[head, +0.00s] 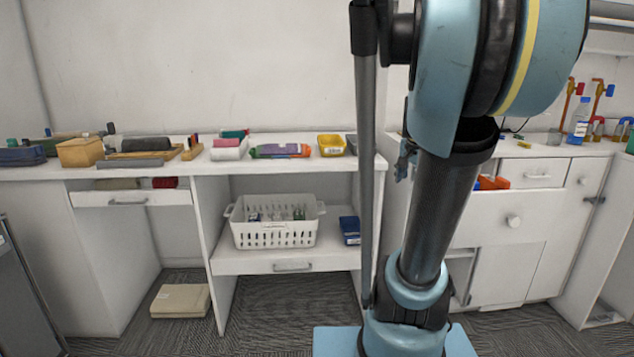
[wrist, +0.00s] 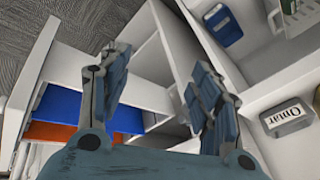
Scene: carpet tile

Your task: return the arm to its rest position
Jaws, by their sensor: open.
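My gripper (wrist: 160,88) shows in the wrist view with its two blue-grey fingers spread apart and nothing between them. Beyond the fingers are white cabinet panels and an open drawer with a blue item (wrist: 75,105) and an orange item (wrist: 52,132) in it. My arm stands in the right half of the head view, bent at a large blue joint at the top.
A white basket (head: 273,228) and a blue box (head: 350,230) sit on the desk's lower shelf. Several items, including a yellow bin (head: 331,145), line the white desk top (head: 375,162). An open drawer holds an orange item (head: 492,183). A beige box (head: 180,300) lies on the carpet.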

